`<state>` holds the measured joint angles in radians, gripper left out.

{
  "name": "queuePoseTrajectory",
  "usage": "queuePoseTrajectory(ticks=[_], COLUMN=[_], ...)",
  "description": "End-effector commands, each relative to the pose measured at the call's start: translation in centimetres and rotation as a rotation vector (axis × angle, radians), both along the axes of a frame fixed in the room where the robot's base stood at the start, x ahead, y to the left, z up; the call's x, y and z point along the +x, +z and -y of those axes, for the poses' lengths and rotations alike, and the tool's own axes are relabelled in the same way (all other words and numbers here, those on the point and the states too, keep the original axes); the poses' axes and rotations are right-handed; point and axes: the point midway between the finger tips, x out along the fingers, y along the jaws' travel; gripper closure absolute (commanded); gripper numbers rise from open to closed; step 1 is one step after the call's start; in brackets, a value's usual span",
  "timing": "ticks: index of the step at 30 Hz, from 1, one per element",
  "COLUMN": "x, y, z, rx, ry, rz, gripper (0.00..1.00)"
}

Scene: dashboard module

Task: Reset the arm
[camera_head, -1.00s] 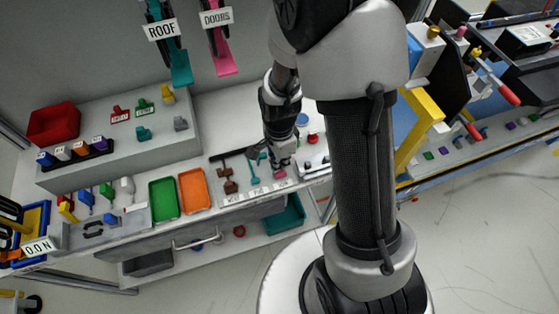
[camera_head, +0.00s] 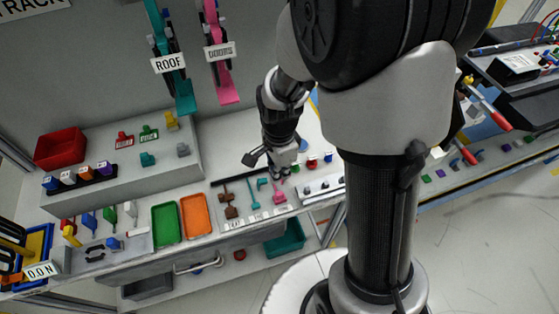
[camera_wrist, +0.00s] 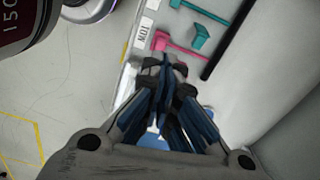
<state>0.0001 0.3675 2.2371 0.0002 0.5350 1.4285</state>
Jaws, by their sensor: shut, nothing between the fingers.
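My arm hangs down over the workbench (camera_head: 140,243) in the head view. My gripper (camera_head: 281,177) is shut and empty, close behind the row of small tools. In the wrist view, its dark fingers (camera_wrist: 166,62) are together with nothing between them. A pink tool (camera_head: 279,194) lies just in front of the fingertips; it also shows in the wrist view (camera_wrist: 180,46), apart from the fingers. A teal hammer-like tool (camera_head: 253,196) and a small teal piece (camera_head: 262,184) lie to its left. The height of the gripper above the bench is hard to tell.
Green (camera_head: 166,225) and orange (camera_head: 195,214) trays lie left of the tools. A grey raised shelf (camera_head: 110,185) holds a red bin (camera_head: 60,149). ROOF (camera_head: 170,65) and DOORS tools (camera_head: 220,53) hang on the back wall. Round buttons (camera_head: 312,162) stand right of my gripper.

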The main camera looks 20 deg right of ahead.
Motion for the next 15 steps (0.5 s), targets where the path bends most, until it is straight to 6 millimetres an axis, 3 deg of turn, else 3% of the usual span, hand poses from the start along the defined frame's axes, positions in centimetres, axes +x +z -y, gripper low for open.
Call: queuePoseTrajectory(ticks=[3,7,15], x=[0.1,0.1,-0.1], y=[2.6,4.7,6.3], z=[0.0,0.0,0.0], rx=[0.000,0.000,0.000], ry=[0.000,0.000,0.000], rz=[0.005,0.004,-0.001], gripper=[1.00,1.00,1.00])
